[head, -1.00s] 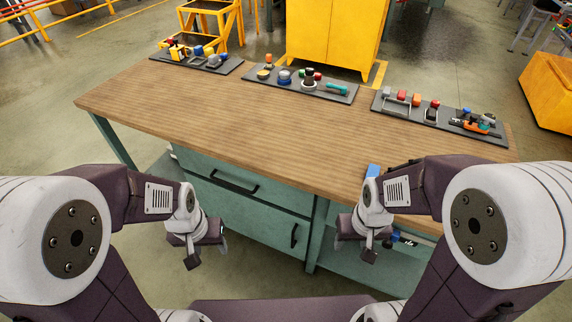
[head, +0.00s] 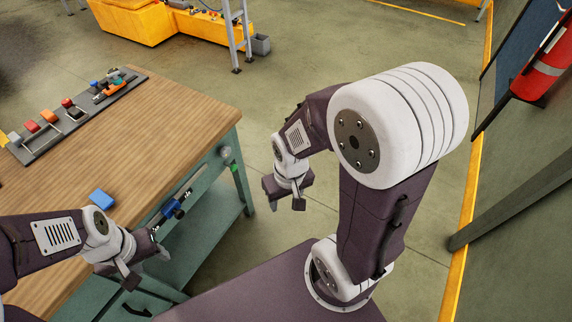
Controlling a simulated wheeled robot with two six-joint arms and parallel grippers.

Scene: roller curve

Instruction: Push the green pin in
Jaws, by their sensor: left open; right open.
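A small green pin (head: 234,167) shows at the bench's near right corner, next to a white round piece (head: 226,153). It is too small to tell how far it stands out. My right gripper (head: 285,200) is open and empty, over the floor to the right of the bench and apart from the pin. My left gripper (head: 147,266) is open and empty, low in front of the bench's front side, well left of the pin. Its arm crosses the lower left of the view.
The wooden bench top (head: 170,120) is mostly clear. A blue block (head: 102,198) lies near its front edge. A blue fitting on a rail (head: 172,210) is on the bench front. A dark tool tray (head: 75,125) lies along the far edge. Floor right of the bench is free.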

